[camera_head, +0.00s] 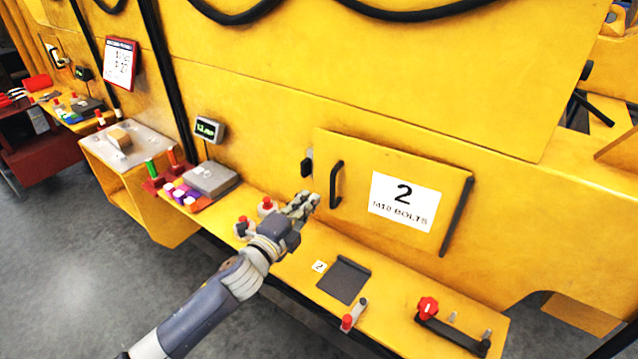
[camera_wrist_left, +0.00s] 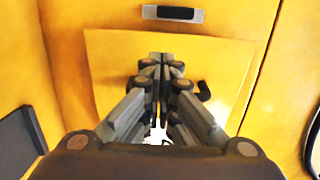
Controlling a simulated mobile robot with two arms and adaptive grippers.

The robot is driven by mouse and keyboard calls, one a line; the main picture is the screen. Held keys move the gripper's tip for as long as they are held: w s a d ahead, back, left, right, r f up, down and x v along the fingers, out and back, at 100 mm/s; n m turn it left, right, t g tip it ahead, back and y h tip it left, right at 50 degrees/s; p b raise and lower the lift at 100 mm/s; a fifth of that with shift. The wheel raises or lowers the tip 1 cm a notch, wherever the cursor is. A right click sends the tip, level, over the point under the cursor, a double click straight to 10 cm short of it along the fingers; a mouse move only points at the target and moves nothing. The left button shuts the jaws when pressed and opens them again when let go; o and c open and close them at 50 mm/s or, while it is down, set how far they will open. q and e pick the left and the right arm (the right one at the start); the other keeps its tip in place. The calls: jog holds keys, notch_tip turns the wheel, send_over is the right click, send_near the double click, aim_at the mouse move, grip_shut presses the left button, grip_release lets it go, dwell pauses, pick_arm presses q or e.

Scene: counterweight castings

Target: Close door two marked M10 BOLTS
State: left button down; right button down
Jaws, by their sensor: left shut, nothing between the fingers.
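Door two (camera_head: 350,205) is a yellow panel with a white label reading "2 M10 BOLTS" (camera_head: 405,202). A black upright handle (camera_head: 336,184) is near its left edge, and a dark hinge strip (camera_head: 457,217) runs along its right edge. A dark latch piece (camera_head: 307,165) sits on the wall just left of the door. The door's left edge seems slightly off the wall; how far is unclear. My left gripper (camera_head: 308,202) is shut and empty, just left of and below the handle. In the left wrist view its fingers (camera_wrist_left: 170,60) overlap the door panel (camera_wrist_left: 115,60). My right gripper is out of view.
A yellow ledge (camera_head: 395,318) below the door carries a dark plate (camera_head: 344,279), a red-tipped lever (camera_head: 353,315) and a red knob (camera_head: 427,308). A small display (camera_head: 208,129) and a grey box (camera_head: 209,178) stand to the left. The grey floor is open at lower left.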

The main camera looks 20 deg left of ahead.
aim_at(325, 181)
pick_arm(q)
jog(key=p+x, duration=0.1)
jog(key=x, duration=0.3)
jog(key=shift+r, duration=0.15)
jog(key=shift+x, duration=0.9)
